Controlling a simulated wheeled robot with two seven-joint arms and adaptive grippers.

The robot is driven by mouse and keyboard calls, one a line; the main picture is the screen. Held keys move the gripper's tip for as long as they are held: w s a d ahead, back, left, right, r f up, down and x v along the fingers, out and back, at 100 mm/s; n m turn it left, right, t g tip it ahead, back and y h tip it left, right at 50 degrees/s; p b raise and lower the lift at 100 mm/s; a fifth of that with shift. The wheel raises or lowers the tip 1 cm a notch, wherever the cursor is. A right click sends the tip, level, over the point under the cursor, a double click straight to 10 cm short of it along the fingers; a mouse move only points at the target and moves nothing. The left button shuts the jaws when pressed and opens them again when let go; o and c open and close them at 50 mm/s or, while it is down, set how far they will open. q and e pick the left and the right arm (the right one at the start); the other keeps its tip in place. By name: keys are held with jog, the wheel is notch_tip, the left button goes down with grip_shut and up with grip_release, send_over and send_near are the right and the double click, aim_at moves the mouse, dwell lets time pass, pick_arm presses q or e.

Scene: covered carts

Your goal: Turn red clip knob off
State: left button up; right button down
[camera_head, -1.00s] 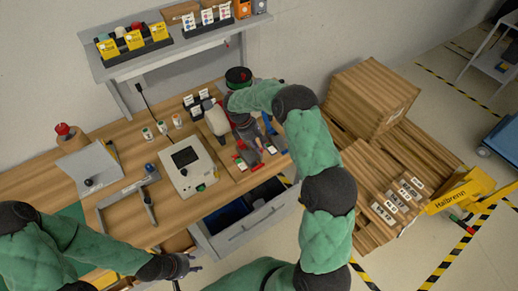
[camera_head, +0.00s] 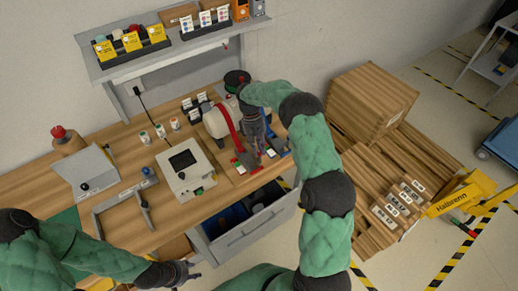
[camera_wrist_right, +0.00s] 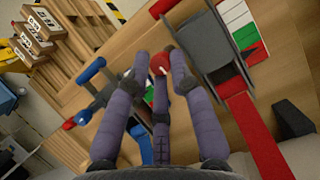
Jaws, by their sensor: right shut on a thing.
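The red clip (camera_head: 247,160) stands at the right end of the wooden workbench, with a red strap (camera_head: 231,118) running over a white roll (camera_head: 216,122). In the right wrist view the clip shows its grey body (camera_wrist_right: 205,45), and the strap (camera_wrist_right: 262,140) lies at lower right. My right gripper (camera_head: 266,148) is low at the clip; its fingers (camera_wrist_right: 160,68) are shut around a small red knob (camera_wrist_right: 159,64), partly hidden between the fingertips. A blue clip (camera_head: 274,146) is beside it. My left gripper (camera_head: 188,272) hangs empty before the bench; its opening is unclear.
A beige device (camera_head: 187,168) with a dark screen stands left of the clip. Small bottles (camera_head: 160,130) and a card rack (camera_head: 196,104) are behind it. An open drawer (camera_head: 252,228) juts out below. A wooden crate (camera_head: 370,98) and pallet (camera_head: 385,195) are at right.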

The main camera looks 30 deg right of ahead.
jog(key=shift+a+f+m, duration=0.15)
jog(key=shift+m, duration=0.25)
jog(key=c, duration=1.1)
grip_release()
jog(key=shift+w, duration=0.1)
jog(key=shift+c, duration=0.2)
jog(key=shift+w, duration=0.15)
jog(key=shift+r, duration=0.3)
jog(key=v, duration=1.1)
jog(key=shift+w+r, duration=0.15)
jog(key=shift+w, duration=0.05)
